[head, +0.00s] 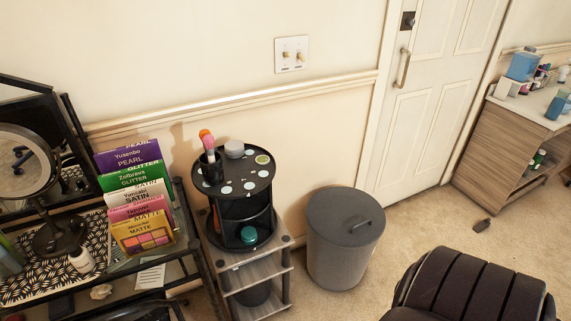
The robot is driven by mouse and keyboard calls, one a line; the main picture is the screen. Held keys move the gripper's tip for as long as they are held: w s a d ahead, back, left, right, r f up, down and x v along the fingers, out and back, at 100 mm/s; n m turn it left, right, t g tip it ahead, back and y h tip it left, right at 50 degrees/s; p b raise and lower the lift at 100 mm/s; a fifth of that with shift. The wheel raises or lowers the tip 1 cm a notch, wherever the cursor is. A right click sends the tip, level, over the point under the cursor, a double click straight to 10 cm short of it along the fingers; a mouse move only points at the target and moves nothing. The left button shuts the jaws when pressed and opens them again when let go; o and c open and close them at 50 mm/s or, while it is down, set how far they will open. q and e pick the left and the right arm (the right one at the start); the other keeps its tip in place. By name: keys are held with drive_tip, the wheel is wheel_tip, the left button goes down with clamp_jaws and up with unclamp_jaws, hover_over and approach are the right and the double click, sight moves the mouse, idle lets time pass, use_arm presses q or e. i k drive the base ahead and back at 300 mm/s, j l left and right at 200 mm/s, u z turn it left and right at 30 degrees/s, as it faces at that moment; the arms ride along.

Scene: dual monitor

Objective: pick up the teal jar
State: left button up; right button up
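A small teal jar (249,236) sits low in the black round organizer (245,203), on its lower level at the front. The jar is partly inside the shaded tier, and its front and top show. The organizer stands on a grey wood shelf cart (262,276). Neither my left nor my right gripper shows in the head view.
The organizer's top holds a white jar (234,148) and brushes (209,145). A grey lidded bin (343,240) stands to the right, and a dark padded chair (470,287) is at the lower right. Colored palettes (140,200) and a round mirror (24,162) stand on the left table.

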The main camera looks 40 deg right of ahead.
sight(249, 234)
drive_tip(key=z, duration=1.05)
